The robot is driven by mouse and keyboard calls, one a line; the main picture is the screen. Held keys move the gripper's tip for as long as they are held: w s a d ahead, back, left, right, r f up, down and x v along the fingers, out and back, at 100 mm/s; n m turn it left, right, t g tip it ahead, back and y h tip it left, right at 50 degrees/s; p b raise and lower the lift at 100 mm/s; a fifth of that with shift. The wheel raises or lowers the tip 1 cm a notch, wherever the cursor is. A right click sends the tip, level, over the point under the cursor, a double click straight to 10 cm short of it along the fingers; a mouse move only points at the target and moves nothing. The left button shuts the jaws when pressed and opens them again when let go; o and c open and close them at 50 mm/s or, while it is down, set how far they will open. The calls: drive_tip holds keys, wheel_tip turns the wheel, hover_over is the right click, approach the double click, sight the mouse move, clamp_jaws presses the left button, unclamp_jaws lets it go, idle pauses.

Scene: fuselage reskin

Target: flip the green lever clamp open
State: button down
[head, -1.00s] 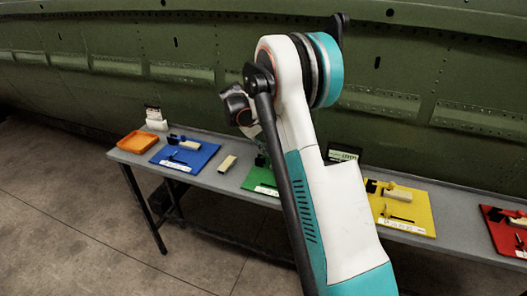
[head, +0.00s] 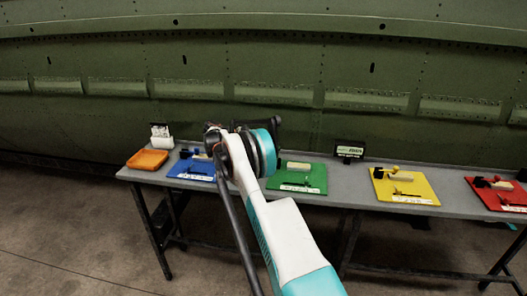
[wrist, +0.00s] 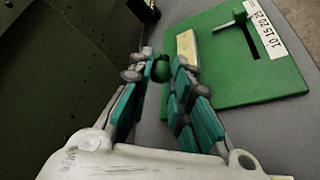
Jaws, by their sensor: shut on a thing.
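The green board (head: 302,180) lies on the bench in the head view, partly behind my arm. In the wrist view the same board (wrist: 270,85) fills the right, with a pale block (wrist: 187,48) at its left edge. A green knob-like part of the lever clamp (wrist: 160,70) sits between my fingertips. My gripper (wrist: 159,65) is shut on it, with teal finger pads on both sides. The fingers hide the rest of the clamp, so the lever's angle cannot be told. In the head view my arm hides the gripper.
The grey bench (head: 342,199) also carries a blue board (head: 190,172), a yellow board (head: 408,188), a red board (head: 497,194), an orange tray (head: 147,160) and a small dark display (head: 349,151). The green fuselage wall (head: 330,60) rises close behind the bench.

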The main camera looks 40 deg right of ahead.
drive_tip(key=shift+w+a+f+g, duration=0.15)
drive_tip(key=shift+w+g, duration=0.05)
drive_tip(key=shift+g, duration=0.1)
idle(0.4)
drive_tip(key=c, duration=1.5)
unclamp_jaws()
drive_tip(key=shift+o, duration=0.2)
drive_tip(key=shift+w+a, duration=0.1)
drive_tip(key=v, duration=1.1)
drive_tip(key=shift+w+a, duration=0.15)
drive_tip(key=shift+a, duration=0.25)
drive_tip(key=shift+h, duration=0.3)
